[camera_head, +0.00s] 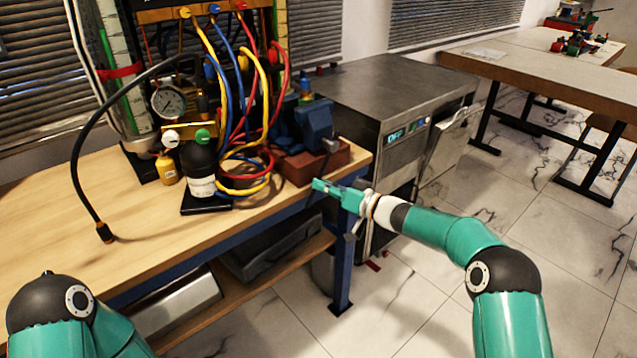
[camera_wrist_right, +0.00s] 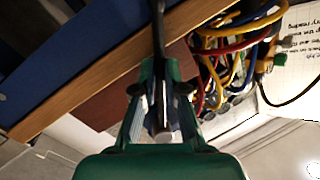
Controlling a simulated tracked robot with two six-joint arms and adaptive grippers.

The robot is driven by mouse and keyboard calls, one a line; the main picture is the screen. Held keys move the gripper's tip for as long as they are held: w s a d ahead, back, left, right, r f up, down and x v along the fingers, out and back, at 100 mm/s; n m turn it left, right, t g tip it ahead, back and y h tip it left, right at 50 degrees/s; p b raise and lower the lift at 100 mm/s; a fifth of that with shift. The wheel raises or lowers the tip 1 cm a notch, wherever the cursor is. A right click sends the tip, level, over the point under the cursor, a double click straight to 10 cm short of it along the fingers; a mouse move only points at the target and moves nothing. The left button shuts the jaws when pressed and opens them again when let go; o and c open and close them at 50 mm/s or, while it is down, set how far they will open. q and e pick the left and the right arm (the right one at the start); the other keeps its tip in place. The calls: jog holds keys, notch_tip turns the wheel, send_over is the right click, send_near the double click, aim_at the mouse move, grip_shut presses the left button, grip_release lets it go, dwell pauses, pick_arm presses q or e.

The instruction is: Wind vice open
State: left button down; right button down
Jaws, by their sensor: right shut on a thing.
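The blue vice (camera_head: 314,122) stands on a reddish-brown block (camera_head: 300,165) at the right front corner of the wooden bench. Its dark handle (camera_head: 328,150) hangs at the front, beyond the bench edge. My right gripper (camera_head: 322,186) is at the handle, just off the front of the bench. In the right wrist view a dark bar (camera_wrist_right: 158,45) runs down between the fingers of my right gripper (camera_wrist_right: 162,115), which are shut on it. The far end of the bar is cut off at the top of that view. My left gripper is out of view.
Looped coloured hoses (camera_head: 245,120) and a black bottle (camera_head: 200,165) stand left of the vice. A pressure gauge (camera_head: 168,102) is behind them. A steel cabinet (camera_head: 395,90) stands close to the right. The floor in front of the bench is open.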

aim_at(327, 178)
jog(key=shift+w+d+f+n+h+p, duration=0.1)
jog(key=shift+w+d+n+h+p, duration=0.25)
jog(key=shift+d+n+p, duration=0.4)
jog(key=shift+w+d+f+n+h+p, duration=0.15)
jog(key=shift+w+d+n+p, duration=0.3)
jog(key=shift+n, duration=0.45)
jog(key=shift+w+d+f+n+h+p, duration=0.1)
jog(key=shift+w+d+n+h+p, duration=0.1)
jog(key=shift+w+d+n+p, duration=0.5)
jog(key=shift+s+a, duration=0.1)
jog(key=shift+s, duration=0.15)
jog(key=c, duration=1.7)
grip_release()
jog(key=shift+r, duration=0.1)
jog(key=o, duration=0.5)
jog(key=shift+w+a, duration=0.1)
jog(key=shift+w, duration=0.05)
jog(key=shift+f, duration=0.2)
